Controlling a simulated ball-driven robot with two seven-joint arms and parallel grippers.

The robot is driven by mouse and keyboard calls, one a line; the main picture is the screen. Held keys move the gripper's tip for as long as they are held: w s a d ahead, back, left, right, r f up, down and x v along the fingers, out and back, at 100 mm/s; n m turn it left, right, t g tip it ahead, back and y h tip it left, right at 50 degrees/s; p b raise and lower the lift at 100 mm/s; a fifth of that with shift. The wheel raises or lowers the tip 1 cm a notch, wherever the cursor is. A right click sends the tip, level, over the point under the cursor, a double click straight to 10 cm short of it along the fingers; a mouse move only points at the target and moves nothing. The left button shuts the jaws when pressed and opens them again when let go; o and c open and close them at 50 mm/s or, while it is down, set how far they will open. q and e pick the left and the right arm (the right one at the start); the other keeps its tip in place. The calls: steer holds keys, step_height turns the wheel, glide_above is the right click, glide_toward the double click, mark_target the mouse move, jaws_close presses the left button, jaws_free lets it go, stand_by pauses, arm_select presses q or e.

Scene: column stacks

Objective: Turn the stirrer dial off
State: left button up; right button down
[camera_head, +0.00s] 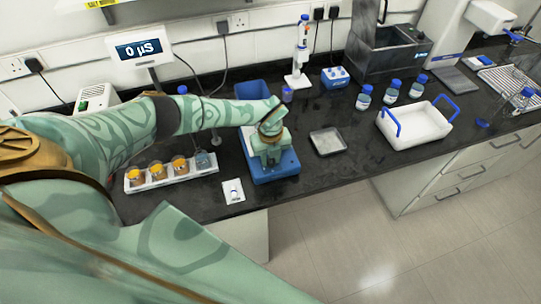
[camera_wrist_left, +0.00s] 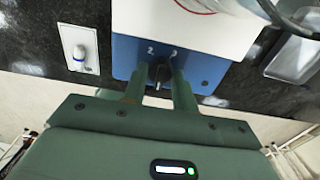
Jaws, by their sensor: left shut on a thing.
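The stirrer (camera_head: 272,177) is a blue box standing on the dark bench at its front edge, mostly behind my left gripper (camera_head: 270,158) in the head view. In the left wrist view its blue front panel (camera_wrist_left: 210,70) lies below a white top, with the marks 2 and 3 showing. The small dark dial (camera_wrist_left: 159,72) sits on this panel between the two green fingers of my left gripper (camera_wrist_left: 157,80), which is shut on it. The fingers hide the dial's sides and other marks, so its setting cannot be read. My right gripper is not in view.
A white rack (camera_head: 206,170) with amber-filled beakers stands left of the stirrer. A shallow grey tray (camera_head: 328,141) is to the right, then blue-capped bottles (camera_head: 391,90) and a white carrier (camera_head: 416,122).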

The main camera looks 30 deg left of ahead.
arm_select(q)
steer(key=shift+w+r, duration=0.1)
stand_by(0.4)
steer(key=o, duration=1)
step_height(320, 180, up, 16)
steer(key=shift+r+p, duration=0.1)
steer(key=shift+p, duration=0.2)
